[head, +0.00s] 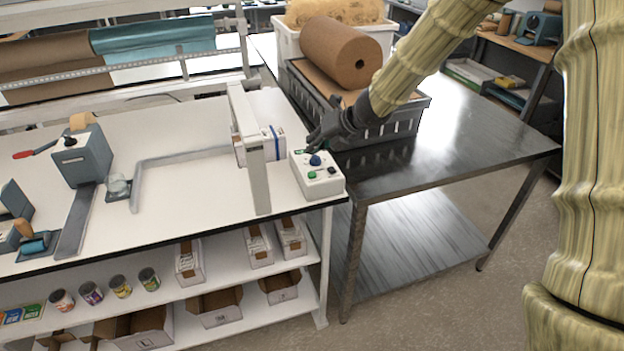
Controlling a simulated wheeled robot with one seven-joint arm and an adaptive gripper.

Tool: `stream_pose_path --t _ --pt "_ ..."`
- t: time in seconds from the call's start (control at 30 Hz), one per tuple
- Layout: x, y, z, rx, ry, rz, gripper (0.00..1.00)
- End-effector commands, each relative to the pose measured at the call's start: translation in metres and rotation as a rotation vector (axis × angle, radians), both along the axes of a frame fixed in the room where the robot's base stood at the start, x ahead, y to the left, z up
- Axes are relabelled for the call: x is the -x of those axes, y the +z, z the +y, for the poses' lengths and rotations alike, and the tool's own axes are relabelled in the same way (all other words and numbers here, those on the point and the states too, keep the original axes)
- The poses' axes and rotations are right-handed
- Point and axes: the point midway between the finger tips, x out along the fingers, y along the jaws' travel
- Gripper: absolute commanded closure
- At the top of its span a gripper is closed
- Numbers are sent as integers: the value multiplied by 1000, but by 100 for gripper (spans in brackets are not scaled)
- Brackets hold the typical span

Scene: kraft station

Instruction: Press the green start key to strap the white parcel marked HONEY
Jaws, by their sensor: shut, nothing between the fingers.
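The white control box (328,187) sits at the right end of the white bench. It carries a round green key (312,175), a blue knob (315,160) and a dark switch (333,170). My gripper (311,145) is shut and empty. Its tips appear just behind the blue knob, at the box's far edge, apart from the green key; whether they touch the box I cannot tell. A white parcel (275,140) with a blue stripe lies under the strapping machine's arch (256,165). Its marking is too small to read, and the arch post hides part of it.
A dark crate (405,125) with a brown paper roll (340,50) stands on the steel table (450,150), close beside my forearm. A grey tape dispenser (80,157) and a bent metal rail (180,155) are on the bench. The bench front is clear.

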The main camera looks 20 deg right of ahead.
Motion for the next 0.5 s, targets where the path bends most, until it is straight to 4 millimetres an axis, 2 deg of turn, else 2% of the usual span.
stream_pose_path --t 0.03,0.2,0.5 --pt "0 -12 0 -1 -1 1 100" --pt "0 -31 0 -1 -1 0 100" --pt "0 -52 0 0 0 0 100"
